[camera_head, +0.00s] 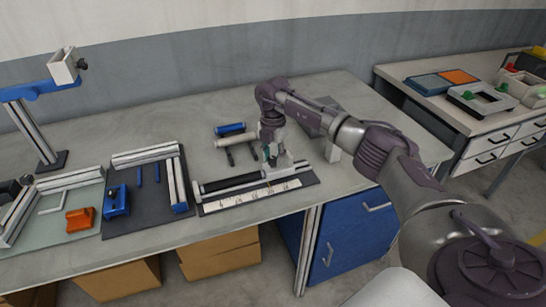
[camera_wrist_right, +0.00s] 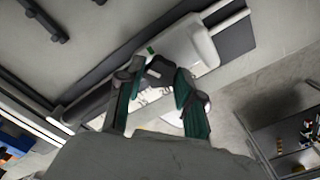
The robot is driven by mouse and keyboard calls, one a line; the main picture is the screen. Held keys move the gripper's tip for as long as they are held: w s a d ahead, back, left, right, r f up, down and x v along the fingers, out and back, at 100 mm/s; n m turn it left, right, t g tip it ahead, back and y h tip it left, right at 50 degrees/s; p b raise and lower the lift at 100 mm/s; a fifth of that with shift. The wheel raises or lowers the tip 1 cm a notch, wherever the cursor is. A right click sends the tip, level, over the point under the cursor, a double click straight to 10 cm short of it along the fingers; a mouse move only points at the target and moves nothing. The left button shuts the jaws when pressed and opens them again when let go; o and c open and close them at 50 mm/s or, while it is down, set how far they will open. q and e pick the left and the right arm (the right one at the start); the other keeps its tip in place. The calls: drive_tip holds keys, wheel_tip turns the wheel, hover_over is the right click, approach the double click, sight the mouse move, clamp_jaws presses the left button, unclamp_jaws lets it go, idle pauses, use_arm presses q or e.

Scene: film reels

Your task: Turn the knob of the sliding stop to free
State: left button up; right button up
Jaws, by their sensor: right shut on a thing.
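The sliding stop is a pale block (camera_head: 285,162) near the right end of a dark rail (camera_head: 230,183), above a white scale strip (camera_head: 247,197) on a dark base. In the right wrist view the pale stop (camera_wrist_right: 190,43) has a small green mark beside a dark knob (camera_wrist_right: 158,69). My right gripper (camera_head: 271,160) points down at the stop. In the wrist view its green-padded fingers (camera_wrist_right: 158,82) stand on either side of the dark knob and are shut on it. The knob's pointer direction cannot be made out clearly. My left gripper is out of view.
A blue-ended roller (camera_head: 230,128) and a pale roller lie behind the rail. The back of the table is clear.

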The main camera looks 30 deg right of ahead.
drive_tip(key=n+b, duration=0.1)
drive_tip(key=n, duration=0.3)
drive_tip(key=shift+n, duration=0.3)
drive_tip(key=n, duration=0.3)
drive_tip(key=shift+n+b, duration=0.3)
drive_tip(key=shift+n, duration=0.1)
drive_tip(key=n+b, duration=0.1)
drive_tip(key=n, duration=0.6)
drive_tip(key=shift+d, duration=0.1)
drive_tip(key=n+b, duration=0.1)
drive_tip(key=n, duration=0.2)
drive_tip(key=shift+n, duration=0.4)
drive_tip(key=n, duration=0.3)
drive_tip(key=shift+r+n, duration=0.1)
drive_tip(key=shift+n, duration=0.2)
drive_tip(key=n+b, duration=0.1)
drive_tip(key=n, duration=0.2)
drive_tip(key=shift+n, duration=2.2)
